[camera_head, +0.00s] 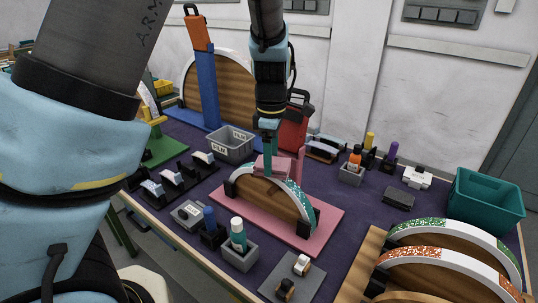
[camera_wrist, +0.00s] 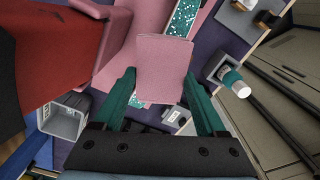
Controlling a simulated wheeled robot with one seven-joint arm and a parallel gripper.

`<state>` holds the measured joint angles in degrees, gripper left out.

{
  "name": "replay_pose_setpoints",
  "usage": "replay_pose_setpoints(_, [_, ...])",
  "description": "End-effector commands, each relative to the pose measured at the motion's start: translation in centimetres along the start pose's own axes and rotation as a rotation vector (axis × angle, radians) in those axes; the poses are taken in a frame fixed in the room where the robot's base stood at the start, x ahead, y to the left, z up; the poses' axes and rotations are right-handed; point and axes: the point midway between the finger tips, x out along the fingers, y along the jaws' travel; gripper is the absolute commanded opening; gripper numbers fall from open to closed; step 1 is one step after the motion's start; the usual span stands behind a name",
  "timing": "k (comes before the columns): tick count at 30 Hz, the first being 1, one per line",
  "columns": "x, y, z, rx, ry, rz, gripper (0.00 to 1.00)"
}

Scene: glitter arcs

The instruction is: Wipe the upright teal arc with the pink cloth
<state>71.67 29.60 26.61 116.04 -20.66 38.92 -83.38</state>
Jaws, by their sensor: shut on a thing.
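The upright arc (camera_head: 296,196) stands on a pink base board (camera_head: 325,222). It has a wooden face and a curved rim with teal glitter, thick down its right side. My gripper (camera_head: 268,146) is over the top of the arc, pointing down, shut on the pink cloth (camera_head: 270,168). The cloth is at the crown of the arc; whether it presses on the rim I cannot tell. In the wrist view, the pink cloth (camera_wrist: 163,68) is between my teal fingers and hides part of the rim. Teal glitter shows on the arc (camera_wrist: 182,18) beyond the cloth.
Arcs with green glitter (camera_head: 425,226) and orange glitter (camera_head: 420,255) stand at the front right. A grey bin (camera_head: 232,143) and a red holder (camera_head: 293,125) stand behind the arc. A teal bin (camera_head: 487,204) is at the right. A teal-and-white bottle (camera_head: 238,234) stands in front.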

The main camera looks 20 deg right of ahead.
Motion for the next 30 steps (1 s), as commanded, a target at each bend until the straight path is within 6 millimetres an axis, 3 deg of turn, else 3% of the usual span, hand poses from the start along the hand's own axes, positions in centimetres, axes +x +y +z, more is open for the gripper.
replay_pose_setpoints(30, [0.7, -1.3, 2.5, 0.002, 0.0, -0.007, 0.29])
